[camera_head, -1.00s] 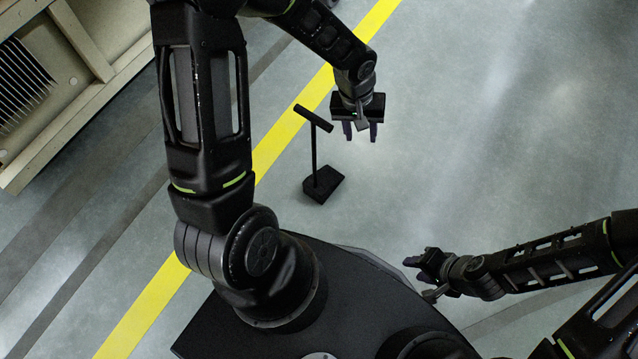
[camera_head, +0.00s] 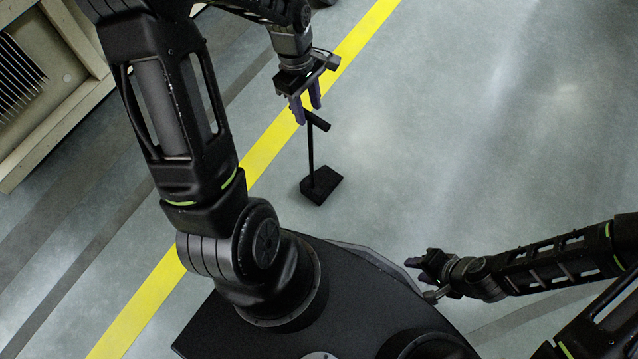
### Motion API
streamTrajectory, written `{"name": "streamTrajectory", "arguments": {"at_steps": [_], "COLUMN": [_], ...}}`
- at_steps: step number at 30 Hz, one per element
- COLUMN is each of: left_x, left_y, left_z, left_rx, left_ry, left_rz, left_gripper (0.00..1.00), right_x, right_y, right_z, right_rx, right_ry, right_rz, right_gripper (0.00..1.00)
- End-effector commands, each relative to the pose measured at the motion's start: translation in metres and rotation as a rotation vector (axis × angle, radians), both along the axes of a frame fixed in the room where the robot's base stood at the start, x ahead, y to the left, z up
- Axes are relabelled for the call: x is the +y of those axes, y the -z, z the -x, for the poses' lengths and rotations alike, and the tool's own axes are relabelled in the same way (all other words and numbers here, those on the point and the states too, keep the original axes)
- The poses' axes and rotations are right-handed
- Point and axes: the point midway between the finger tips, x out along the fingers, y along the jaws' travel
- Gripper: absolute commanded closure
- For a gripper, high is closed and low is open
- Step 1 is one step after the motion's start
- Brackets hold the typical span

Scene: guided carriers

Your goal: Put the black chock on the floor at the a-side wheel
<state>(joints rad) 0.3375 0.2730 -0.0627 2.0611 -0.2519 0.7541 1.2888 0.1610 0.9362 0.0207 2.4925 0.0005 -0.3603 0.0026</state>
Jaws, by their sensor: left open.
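The black chock (camera_head: 321,186) stands on the grey floor, with a thin upright post and a crossbar handle on top. My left gripper (camera_head: 306,108) is open, with its purple-grey fingers pointing down at the crossbar. The fingers overlap the far end of the crossbar in the picture; I cannot tell whether they touch it. My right gripper (camera_head: 420,268) is low at the right, by the edge of my base and away from the chock. Its jaw opening is not clear. No wheel can be made out for certain.
A yellow floor line (camera_head: 262,150) runs diagonally behind the chock. A beige-framed unit with dark fins (camera_head: 60,100) stands at the upper left. Darker floor strips lie left of the line. The floor to the right of the chock is clear.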

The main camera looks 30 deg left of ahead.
Motion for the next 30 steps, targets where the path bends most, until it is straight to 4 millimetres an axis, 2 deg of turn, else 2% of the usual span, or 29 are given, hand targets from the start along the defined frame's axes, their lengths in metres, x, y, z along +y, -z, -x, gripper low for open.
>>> {"name": "streamTrajectory", "arguments": {"at_steps": [1, 4, 14, 17, 24, 30], "left_x": [-0.001, -0.003, -0.003, -0.004, -0.009, -0.011], "left_y": [0.009, 0.017, 0.019, 0.028, 0.063, 0.069], "left_z": [0.001, 0.001, 0.001, 0.001, 0.002, 0.002], "left_rx": [0.003, 0.003, 0.001, 0.003, 0.003, 0.001], "left_ry": [0.0, -0.001, 0.001, 0.001, 0.001, 0.003], "left_rz": [0.001, 0.001, 0.0, 0.001, 0.001, 0.0], "left_gripper": [0.59, 0.59, 0.59, 0.59, 0.59, 0.59], "right_x": [-0.001, -0.002, -0.002, -0.002, -0.007, -0.008], "right_y": [0.004, 0.007, 0.007, 0.012, 0.027, 0.028], "right_z": [-0.001, -0.002, -0.002, -0.003, -0.007, -0.008], "right_rx": [-0.001, -0.002, -0.003, -0.005, -0.011, -0.013], "right_ry": [0.002, 0.004, 0.005, 0.006, 0.016, 0.018], "right_rz": [0.001, 0.002, 0.003, 0.004, 0.011, 0.012], "right_gripper": [0.64, 0.64, 0.64, 0.64, 0.64, 0.64]}}
